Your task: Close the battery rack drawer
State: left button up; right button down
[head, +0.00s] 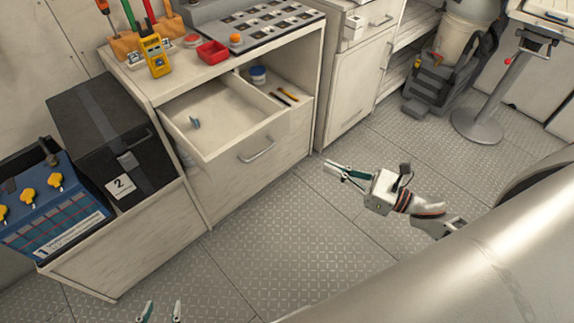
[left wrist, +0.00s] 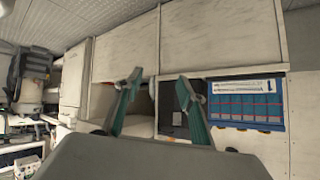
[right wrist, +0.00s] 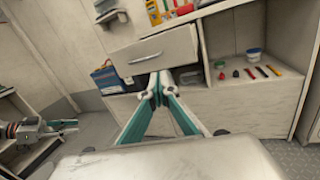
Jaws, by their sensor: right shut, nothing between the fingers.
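The battery rack drawer (head: 228,163) is a pale drawer standing pulled out of the worktop cabinet, with a bar handle (head: 257,151) on its front. A small blue item (head: 194,122) lies inside it. In the right wrist view the drawer front (right wrist: 170,48) shows above and beyond my fingertips. My right gripper (head: 337,170) is shut and empty, out over the floor to the right of the drawer and apart from it; it also shows in the right wrist view (right wrist: 157,86). My left gripper (head: 161,309) is open and empty at the bottom edge of the head view.
A black battery box (head: 105,130) and a blue battery (head: 45,210) stand in the low rack left of the drawer. A multimeter (head: 154,56) and red tray (head: 212,53) sit on the worktop. A pedestal (head: 478,125) stands at the right. The floor before the drawer is clear.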

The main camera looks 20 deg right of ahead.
pick_arm(q)
jog(key=shift+s+d+r+p, duration=0.25)
jog(key=shift+s+r+p, duration=0.25)
jog(key=shift+p, duration=0.5)
pick_arm(e)
jog(key=w+a+n, duration=0.1)
jog(key=w+a, duration=0.8)
jog(key=w, duration=0.1)
jog(key=shift+w+r+n+y, duration=0.15)
jog(key=shift+r+n+y, duration=0.15)
jog(key=shift+r, duration=0.15)
pick_arm(q)
jog(key=shift+w+r, duration=0.25)
